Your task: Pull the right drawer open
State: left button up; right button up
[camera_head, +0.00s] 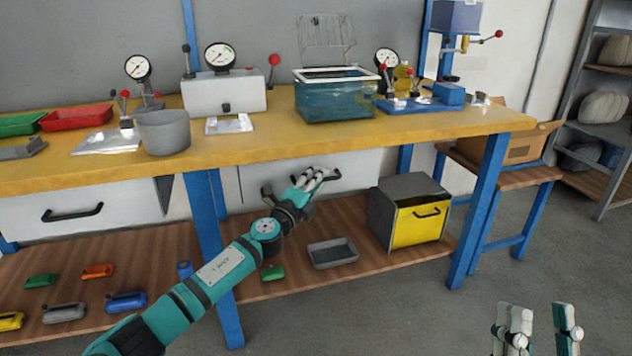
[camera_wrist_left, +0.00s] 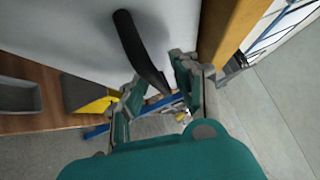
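The right drawer has a plain white front (camera_head: 358,168) under the yellow bench top, and it looks shut. Its black bar handle (camera_wrist_left: 138,48) shows in the left wrist view; in the head view it is partly behind my gripper. My left gripper (camera_head: 314,182) is at this handle. In the left wrist view the left gripper (camera_wrist_left: 157,92) has its fingers apart, with the handle's lower end reaching between them; I cannot tell whether they touch it. My right gripper (camera_head: 540,328) is open and empty at the lower right, over the floor.
The left drawer has its own black handle (camera_head: 72,213). On the lower shelf are a yellow-fronted box (camera_head: 418,222), a grey tray (camera_head: 333,253) and several small coloured parts. A blue leg (camera_head: 215,260) stands left of the right drawer. The floor in front is clear.

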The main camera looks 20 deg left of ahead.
pick_arm(q)
grip_shut()
jog(key=shift+f, duration=0.1)
